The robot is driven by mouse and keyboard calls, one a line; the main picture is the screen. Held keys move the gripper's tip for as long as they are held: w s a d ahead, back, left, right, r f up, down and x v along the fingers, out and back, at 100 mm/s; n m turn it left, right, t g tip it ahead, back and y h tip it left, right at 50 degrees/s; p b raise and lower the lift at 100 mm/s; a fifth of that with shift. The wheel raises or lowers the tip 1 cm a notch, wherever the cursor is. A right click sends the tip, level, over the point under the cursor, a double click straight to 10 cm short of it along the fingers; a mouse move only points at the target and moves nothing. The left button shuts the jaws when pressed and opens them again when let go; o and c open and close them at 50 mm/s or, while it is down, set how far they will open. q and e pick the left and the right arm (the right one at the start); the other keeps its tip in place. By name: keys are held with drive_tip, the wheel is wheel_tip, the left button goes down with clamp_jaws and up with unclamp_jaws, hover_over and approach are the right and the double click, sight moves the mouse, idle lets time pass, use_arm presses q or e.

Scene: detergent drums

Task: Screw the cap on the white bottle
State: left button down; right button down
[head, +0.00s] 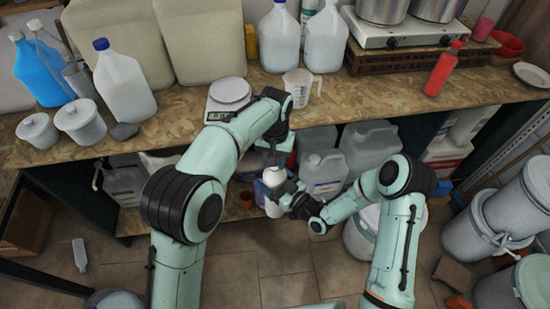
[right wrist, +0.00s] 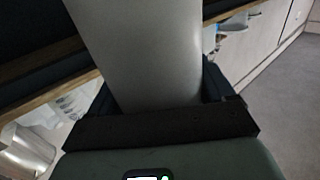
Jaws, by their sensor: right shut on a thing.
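The white bottle (head: 273,178) is upright in front of the workbench, off the floor. My right gripper (head: 277,190) is shut on its body from the right. In the right wrist view, the bottle's smooth pale side (right wrist: 145,50) fills the middle, between the dark fingers (right wrist: 155,110). My left gripper (head: 274,152) is directly above the bottle's top, pointing down. Its fingertips and the bottle's neck are too small and covered to make out. I cannot see the cap, nor tell whether the left fingers hold it.
The workbench (head: 400,98) edge runs close behind both grippers. On it are a kitchen scale (head: 229,95), a measuring jug (head: 298,88), large jugs and a red bottle (head: 443,70). Canisters (head: 323,172) stand on the shelf below. White drums (head: 490,220) stand at right.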

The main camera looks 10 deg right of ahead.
use_arm(q)
drive_tip(key=c, duration=0.7)
unclamp_jaws()
wheel_tip(320, 180, up, 12)
drive_tip(key=w+a+f+n, duration=0.1)
drive_tip(key=w+a+f, duration=0.1)
drive_tip(key=a+f, duration=0.35)
drive_tip(key=w+a+f, duration=0.2)
drive_tip(key=a+f, duration=0.1)
drive_tip(key=f, duration=0.5)
drive_tip(key=s+a+f+n+h, duration=0.1)
drive_tip(key=s+a+f, duration=0.1)
drive_tip(key=f, duration=0.5)
drive_tip(key=s+a+f, duration=0.3)
drive_tip(key=f, duration=0.5)
drive_tip(key=s+a+f+n+h, duration=0.2)
drive_tip(key=s+f, duration=0.8)
drive_tip(key=f, duration=0.2)
drive_tip(key=s+f+n, duration=0.1)
drive_tip(key=s, duration=0.4)
drive_tip(key=s+a+f+n, duration=0.1)
drive_tip(key=s+f, duration=0.1)
drive_tip(key=s, duration=0.3)
drive_tip(key=s+f+n, duration=0.1)
drive_tip(key=s+n, duration=0.1)
drive_tip(key=s, duration=0.3)
drive_tip(key=shift+a+f+h, duration=0.35)
drive_tip(key=shift+h, duration=0.05)
